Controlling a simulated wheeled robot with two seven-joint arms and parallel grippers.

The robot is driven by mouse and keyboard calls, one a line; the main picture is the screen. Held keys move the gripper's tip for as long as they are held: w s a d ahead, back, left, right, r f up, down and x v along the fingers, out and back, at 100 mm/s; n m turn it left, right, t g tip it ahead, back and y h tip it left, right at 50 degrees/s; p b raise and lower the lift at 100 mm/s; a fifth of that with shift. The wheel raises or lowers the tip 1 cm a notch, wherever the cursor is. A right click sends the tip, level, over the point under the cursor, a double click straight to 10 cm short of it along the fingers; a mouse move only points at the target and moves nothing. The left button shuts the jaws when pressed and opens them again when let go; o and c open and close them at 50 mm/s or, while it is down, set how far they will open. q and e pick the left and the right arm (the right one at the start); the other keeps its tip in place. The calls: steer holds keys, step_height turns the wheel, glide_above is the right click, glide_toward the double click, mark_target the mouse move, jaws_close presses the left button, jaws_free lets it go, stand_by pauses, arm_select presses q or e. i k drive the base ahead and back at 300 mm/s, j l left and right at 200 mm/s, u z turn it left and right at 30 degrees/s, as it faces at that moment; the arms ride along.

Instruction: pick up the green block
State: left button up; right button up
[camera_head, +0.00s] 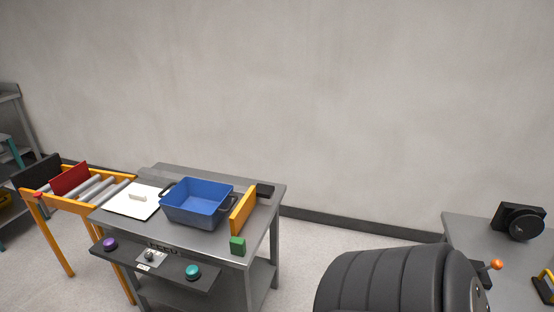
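The green block (238,245) is a small upright block at the front right corner of the grey table (263,205). It stands just in front of the near end of a yellow-orange panel (243,210). Nothing covers the block from this view. Neither of my grippers shows in the head view, so I see nothing holding the block.
A blue bin (197,203) with dark handles and a white board (131,201) sit on the table. A front control panel (155,265) carries purple and teal buttons. A roller conveyor (95,190) stands left. A dark ribbed form (395,280) fills the bottom, right of centre.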

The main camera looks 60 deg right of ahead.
mark_target(237, 245)
steer(key=z, duration=1.5)
